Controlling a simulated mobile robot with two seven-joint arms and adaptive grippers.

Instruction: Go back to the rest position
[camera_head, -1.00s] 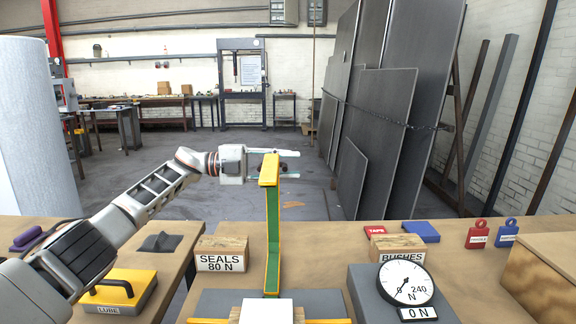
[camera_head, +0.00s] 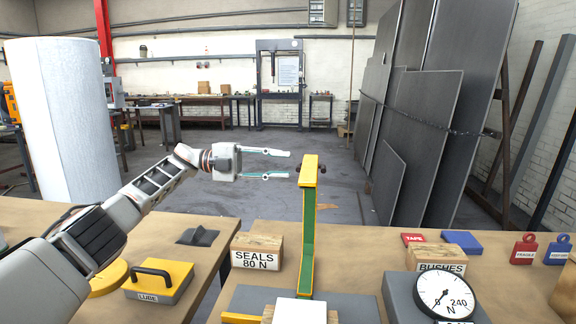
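My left gripper (camera_head: 289,164) is open, with its two fingers apart and nothing between them. It hangs in the air to the left of the top of a green and yellow upright post (camera_head: 309,225), clear of it. The post stands on a grey base on the bench, with a small dark knob at its top right. My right gripper is not in view.
Wooden blocks marked SEALS 80 N (camera_head: 257,251) and BUSHES (camera_head: 437,257) flank the post. A dial gauge (camera_head: 446,296) stands at right front. A yellow LUBE box (camera_head: 158,282) is at left. Red and blue pieces, including a red tag (camera_head: 524,250), lie at right.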

